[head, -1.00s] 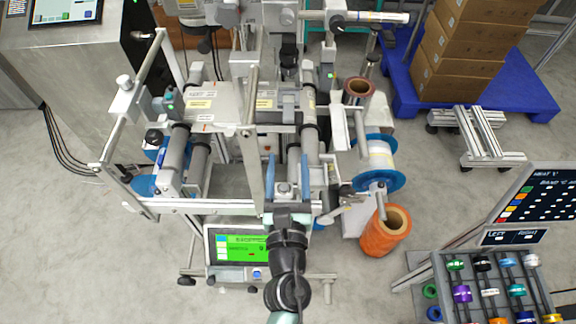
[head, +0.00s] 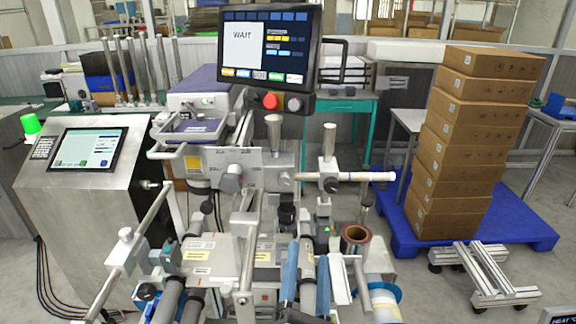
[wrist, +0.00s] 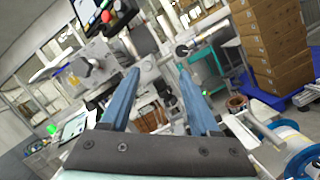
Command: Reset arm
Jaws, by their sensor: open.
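My gripper (head: 307,280) shows at the bottom of the head view, its two blue fingers pointing up and spread apart. In the wrist view the blue fingers (wrist: 155,85) are also apart, with nothing between them. The gripper is in front of the film machine (head: 240,170). My arm behind the fingers is below the head view's lower edge.
A screen reading WAIT (head: 265,47) stands above the machine, with a red button (head: 270,101) below it. A copper-coloured reel (head: 355,237) is close right of my gripper. Stacked cartons (head: 465,150) stand on a blue pallet (head: 525,228) at right. A steel cabinet (head: 90,195) is at left.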

